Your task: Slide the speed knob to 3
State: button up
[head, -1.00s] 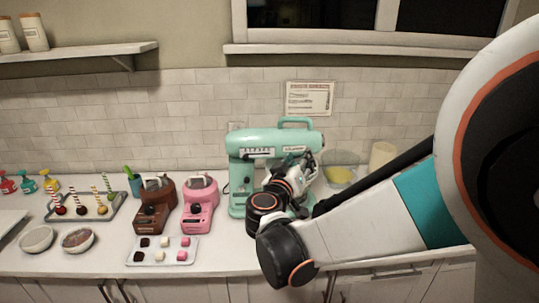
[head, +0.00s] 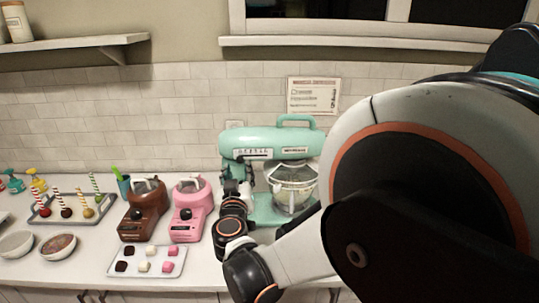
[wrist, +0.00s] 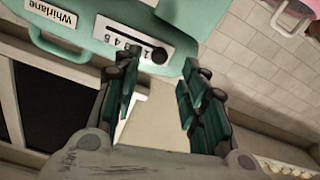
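The mint-green stand mixer (head: 270,140) stands at the back of the counter, its numbered speed strip (head: 253,153) facing me. In the wrist view the strip appears tilted, with a dark slot and a round black speed knob (wrist: 158,54) towards the low-number end. My gripper (wrist: 161,60) is open; its dark green padded fingers lie either side of the knob, the left one covering part of the digits. I cannot tell whether either finger touches the knob. In the head view my gripper (head: 234,170) is in front of the mixer's left end, partly hidden by my wrist.
A glass bowl (head: 292,190) sits under the mixer head. Left of my gripper stand a pink machine (head: 188,222) and a brown machine (head: 140,218), with a white tray (head: 122,255) of sweets in front. A wall notice (head: 313,95) hangs behind.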

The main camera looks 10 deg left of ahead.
aim_at(241, 162)
jog(key=b+x, duration=0.1)
jog(key=x, duration=0.5)
jog(key=shift+w, duration=0.3)
grip_shut()
jog(key=shift+d, duration=0.1)
